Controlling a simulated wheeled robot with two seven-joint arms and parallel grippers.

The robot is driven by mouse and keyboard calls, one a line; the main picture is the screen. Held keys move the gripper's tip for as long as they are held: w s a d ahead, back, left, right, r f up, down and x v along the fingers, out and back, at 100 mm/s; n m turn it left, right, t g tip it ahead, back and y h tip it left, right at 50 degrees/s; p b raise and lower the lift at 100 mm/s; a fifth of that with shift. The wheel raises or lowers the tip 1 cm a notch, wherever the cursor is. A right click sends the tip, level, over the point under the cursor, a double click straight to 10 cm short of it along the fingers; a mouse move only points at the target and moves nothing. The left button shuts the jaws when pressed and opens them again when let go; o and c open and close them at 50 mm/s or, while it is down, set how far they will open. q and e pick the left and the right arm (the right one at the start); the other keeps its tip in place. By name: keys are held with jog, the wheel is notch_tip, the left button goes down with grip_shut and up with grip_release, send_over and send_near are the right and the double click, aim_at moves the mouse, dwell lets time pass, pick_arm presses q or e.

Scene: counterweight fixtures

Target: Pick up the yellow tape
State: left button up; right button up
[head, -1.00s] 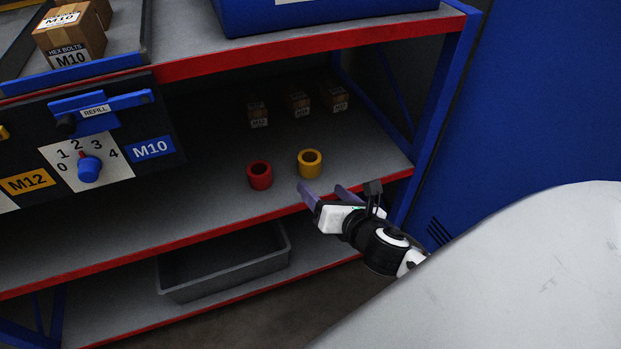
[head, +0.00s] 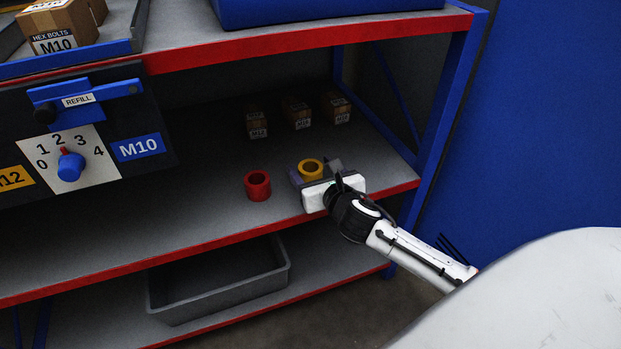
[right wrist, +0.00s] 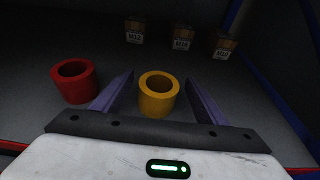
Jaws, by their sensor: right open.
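The yellow tape (head: 311,169) is a short upright ring on the middle shelf, near its front edge. In the head view my right gripper (head: 316,170) is at it and hides its lower part. In the right wrist view the yellow tape (right wrist: 158,95) stands between the two purple fingers of my open right gripper (right wrist: 157,92), with a gap on each side. A red ring (head: 257,185) of like shape stands to its left, and it also shows left of the fingers in the right wrist view (right wrist: 75,82). My left gripper is not in view.
Several small labelled boxes (head: 297,113) stand at the back of the middle shelf (head: 215,205). A grey bin (head: 220,285) sits on the lower shelf. A blue upright (head: 450,95) bounds the right side. A dial panel (head: 75,160) hangs at the left.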

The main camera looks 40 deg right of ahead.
jog(key=shift+w+f, duration=0.1)
jog(key=shift+w, duration=0.25)
jog(key=shift+d, duration=0.1)
jog(key=c, duration=1.2)
